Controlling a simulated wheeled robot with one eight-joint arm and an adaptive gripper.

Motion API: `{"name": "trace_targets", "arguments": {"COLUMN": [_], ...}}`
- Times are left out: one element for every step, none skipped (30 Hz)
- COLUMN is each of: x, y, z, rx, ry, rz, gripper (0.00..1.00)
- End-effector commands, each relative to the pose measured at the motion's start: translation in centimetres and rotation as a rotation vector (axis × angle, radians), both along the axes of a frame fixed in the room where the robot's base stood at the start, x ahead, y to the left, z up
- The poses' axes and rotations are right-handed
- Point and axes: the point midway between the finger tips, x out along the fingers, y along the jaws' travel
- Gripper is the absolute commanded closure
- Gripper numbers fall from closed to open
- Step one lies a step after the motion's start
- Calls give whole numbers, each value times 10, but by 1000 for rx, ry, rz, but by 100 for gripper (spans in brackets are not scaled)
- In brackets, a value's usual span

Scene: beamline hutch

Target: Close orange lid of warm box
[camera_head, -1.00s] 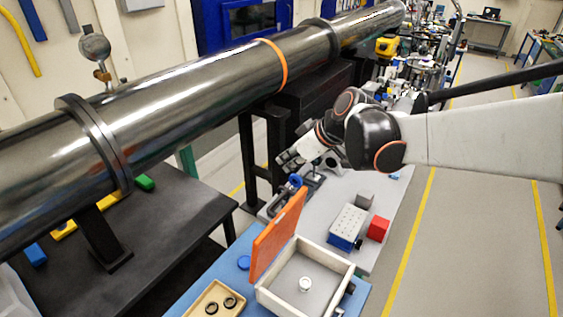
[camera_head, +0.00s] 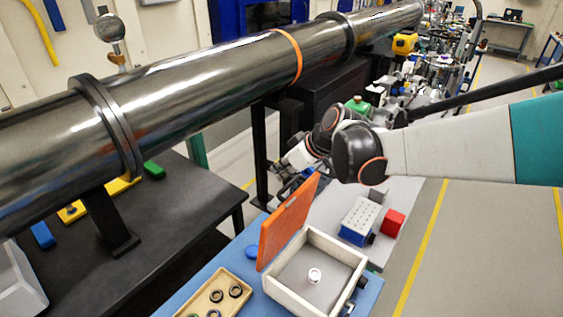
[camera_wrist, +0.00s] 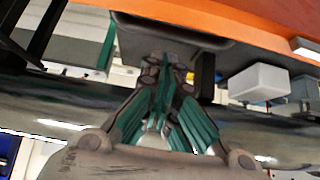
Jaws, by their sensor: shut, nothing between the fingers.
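The orange lid (camera_head: 288,222) stands raised, leaning slightly, along the left side of the open box (camera_head: 312,270). The box has pale walls and a grey floor with a small white round piece (camera_head: 314,276) on it. My gripper (camera_head: 283,176) is beyond the lid, near its far upper corner, and partly hidden by my arm. In the wrist view my gripper (camera_wrist: 165,68) is shut and empty, its green-lined fingers together. A large orange surface (camera_wrist: 240,22), seemingly the lid, fills the top of that view. I cannot tell whether the fingers touch it.
A wooden tray with dark rings (camera_head: 210,297) and a blue cap (camera_head: 252,252) lie left of the box. The large steel pipe (camera_head: 205,83) runs along the left. Floor at right is clear.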

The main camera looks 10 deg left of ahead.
Motion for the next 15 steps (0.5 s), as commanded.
{"name": "trace_targets", "arguments": {"x": [-2,-3,-4,-4,-5,-5,-5,-5,-5,-5,-5,-5,-5,-5,-5], "y": [-5,-7,-8,-9,-10,-10,-10,-10,-10,-10,-10,-10,-10,-10,-11], "z": [-2,-2,-3,-3,-3,-3,-3,-3,-3,-3,-3,-3,-3,-3,-3], "rx": [0,0,0,0,0,0,0,0,0,0,0,0,0,1,2], "ry": [1,1,1,0,1,1,1,1,1,1,1,1,1,0,-1], "rz": [-1,-1,-1,0,1,1,1,1,1,1,1,1,1,1,0], "gripper": [100,100,100,100,100,100,100,100,100,100,100,100,100,100,100]}}
